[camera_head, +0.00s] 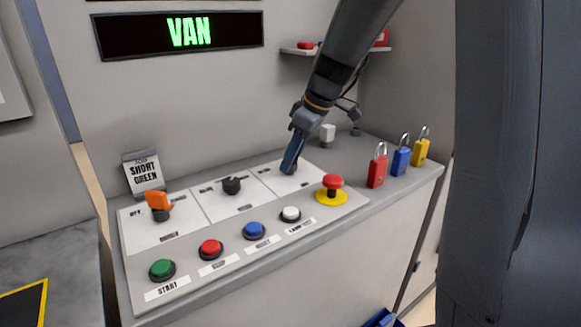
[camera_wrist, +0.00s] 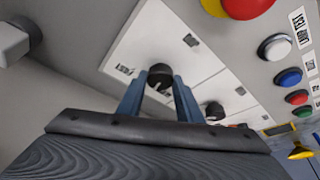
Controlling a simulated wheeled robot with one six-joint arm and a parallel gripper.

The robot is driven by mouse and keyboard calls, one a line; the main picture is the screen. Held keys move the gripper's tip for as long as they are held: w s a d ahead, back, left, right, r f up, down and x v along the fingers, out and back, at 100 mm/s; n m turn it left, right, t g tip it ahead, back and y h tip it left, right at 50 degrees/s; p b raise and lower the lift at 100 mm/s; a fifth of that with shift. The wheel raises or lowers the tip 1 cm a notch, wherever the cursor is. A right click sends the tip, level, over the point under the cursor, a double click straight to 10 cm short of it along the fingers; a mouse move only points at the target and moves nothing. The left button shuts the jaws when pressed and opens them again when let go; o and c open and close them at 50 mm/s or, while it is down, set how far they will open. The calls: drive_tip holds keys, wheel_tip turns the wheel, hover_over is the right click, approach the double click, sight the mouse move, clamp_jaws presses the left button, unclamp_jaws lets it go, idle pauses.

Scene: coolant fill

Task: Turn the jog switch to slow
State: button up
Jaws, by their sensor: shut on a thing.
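The sloped control panel (camera_head: 135,243) has three switch plates. My gripper (camera_head: 290,165) reaches down onto the right plate (camera_head: 308,180) and hides its knob in the head view. In the wrist view, the two blue fingers of my gripper (camera_wrist: 159,98) stand on either side of a black round knob (camera_wrist: 160,72), shut on it. Another black knob (camera_head: 232,185) sits on the middle plate, and an orange-handled switch (camera_head: 159,202) on the left plate.
Green (camera_head: 162,269), red (camera_head: 210,248), blue (camera_head: 254,230) and white (camera_head: 291,214) buttons line the panel front. A red mushroom button (camera_head: 332,183) stands close right of my gripper. Several padlocks, including a red one (camera_head: 377,168), stand farther right. A display (camera_head: 185,32) reads VAN.

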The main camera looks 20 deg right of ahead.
drive_tip(key=n, duration=0.1)
drive_tip(key=n+g+b, duration=0.1)
drive_tip(key=n, duration=0.1)
drive_tip(key=shift+w+f+n+y, duration=0.1)
drive_tip(key=shift+w+n+y, duration=0.05)
drive_tip(key=shift+n+y, duration=0.15)
drive_tip(key=shift+n+g, duration=0.8)
drive_tip(key=shift+n, duration=0.9)
drive_tip(key=o, duration=1)
drive_tip(key=shift+w, duration=0.1)
drive_tip(key=shift+b+v, duration=0.3)
drive_tip(key=shift+v, duration=3.65)
drive_tip(key=shift+d, duration=0.15)
